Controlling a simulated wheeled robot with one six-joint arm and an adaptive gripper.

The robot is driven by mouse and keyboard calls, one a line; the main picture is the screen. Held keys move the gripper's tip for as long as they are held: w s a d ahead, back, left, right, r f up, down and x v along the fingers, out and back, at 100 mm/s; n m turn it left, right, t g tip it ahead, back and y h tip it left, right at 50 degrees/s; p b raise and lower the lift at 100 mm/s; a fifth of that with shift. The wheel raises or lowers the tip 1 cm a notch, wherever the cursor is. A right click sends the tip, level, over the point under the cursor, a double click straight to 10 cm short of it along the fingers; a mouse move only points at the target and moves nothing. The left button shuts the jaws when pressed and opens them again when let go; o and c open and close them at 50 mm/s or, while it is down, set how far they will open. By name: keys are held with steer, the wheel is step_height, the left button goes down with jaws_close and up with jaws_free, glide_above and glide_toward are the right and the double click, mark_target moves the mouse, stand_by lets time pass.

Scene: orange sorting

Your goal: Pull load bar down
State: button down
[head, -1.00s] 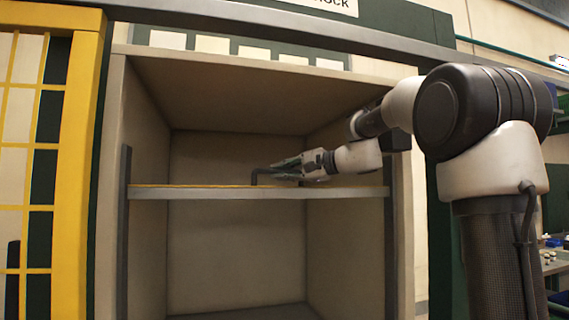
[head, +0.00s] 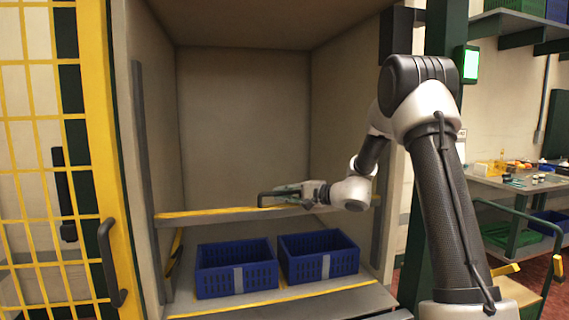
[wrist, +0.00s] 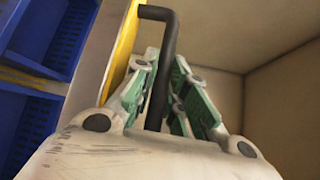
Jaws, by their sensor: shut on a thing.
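The load bar (head: 225,214) is a grey beam with a yellow top strip. It spans the cabinet opening between two dark side rails, above two blue crates. My gripper (head: 287,194) is at the bar's middle right, shut on the bar's dark handle (wrist: 156,70). In the wrist view the handle runs between the green-padded fingers (wrist: 162,92), and its bent top sticks out beyond them. The bar's yellow strip (wrist: 124,42) shows beside it. Part of the handle is hidden by the fingers.
Two blue crates, a left one (head: 234,269) and a right one (head: 318,258), sit on the cabinet floor below the bar. A yellow mesh door (head: 105,170) stands at the left. A workbench (head: 515,183) and a cart (head: 525,285) are at the right.

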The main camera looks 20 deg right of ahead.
step_height(320, 180, down, 25)
steer(key=shift+s, duration=0.1)
steer(key=c, duration=1.5)
jaws_free()
steer(key=shift+o, duration=0.2)
steer(key=shift+d, duration=0.1)
steer(key=v, duration=1.1)
steer(key=shift+s+d+r, duration=0.2)
steer(key=shift+s, duration=0.1)
